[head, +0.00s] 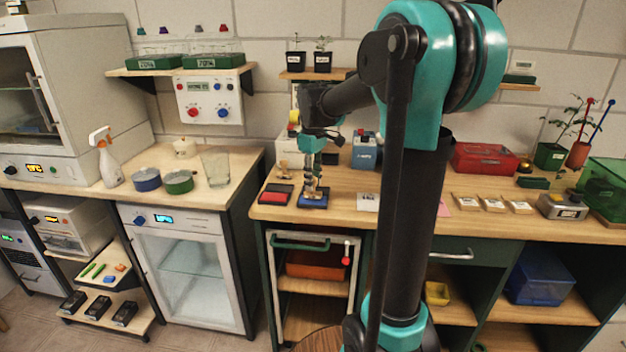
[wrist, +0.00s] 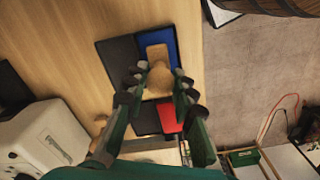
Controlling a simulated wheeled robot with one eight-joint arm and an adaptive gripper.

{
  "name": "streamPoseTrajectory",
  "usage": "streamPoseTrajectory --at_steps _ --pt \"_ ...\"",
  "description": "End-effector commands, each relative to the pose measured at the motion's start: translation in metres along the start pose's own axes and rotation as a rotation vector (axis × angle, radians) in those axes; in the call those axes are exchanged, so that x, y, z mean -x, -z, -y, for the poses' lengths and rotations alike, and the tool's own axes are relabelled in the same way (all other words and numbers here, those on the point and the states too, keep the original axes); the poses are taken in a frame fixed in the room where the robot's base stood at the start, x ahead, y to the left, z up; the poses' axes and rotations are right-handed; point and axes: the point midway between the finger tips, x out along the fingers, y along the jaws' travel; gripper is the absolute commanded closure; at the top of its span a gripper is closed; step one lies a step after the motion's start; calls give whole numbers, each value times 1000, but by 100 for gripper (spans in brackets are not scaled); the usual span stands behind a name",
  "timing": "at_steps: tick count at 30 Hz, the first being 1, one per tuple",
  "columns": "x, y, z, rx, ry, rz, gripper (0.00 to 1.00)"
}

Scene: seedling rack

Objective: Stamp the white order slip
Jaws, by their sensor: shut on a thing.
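My gripper (head: 313,178) is shut on a wooden stamp, which shows between the fingertips in the wrist view (wrist: 160,78). The stamp is over the blue ink pad (head: 313,202), at or very near its surface; I cannot tell whether they touch. The blue pad also shows in the wrist view (wrist: 171,50), beside a dark lid (wrist: 121,60). A red ink pad (head: 273,196) lies to the left in the head view and also shows in the wrist view (wrist: 166,118).
Another wooden stamp (head: 284,170) stands behind the red pad. A blue-and-white box (head: 364,152) stands farther back. A pink slip (head: 444,209) shows right of my arm, then several small packets (head: 492,204). The bench's front edge is close to the pads.

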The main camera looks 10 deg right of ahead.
Motion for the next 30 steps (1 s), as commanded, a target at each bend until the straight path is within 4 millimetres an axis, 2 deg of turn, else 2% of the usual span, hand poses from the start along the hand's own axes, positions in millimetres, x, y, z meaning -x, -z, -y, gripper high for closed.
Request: streamPoseTrajectory --at_steps 30 --pt "-9 0 0 0 0 0 93"
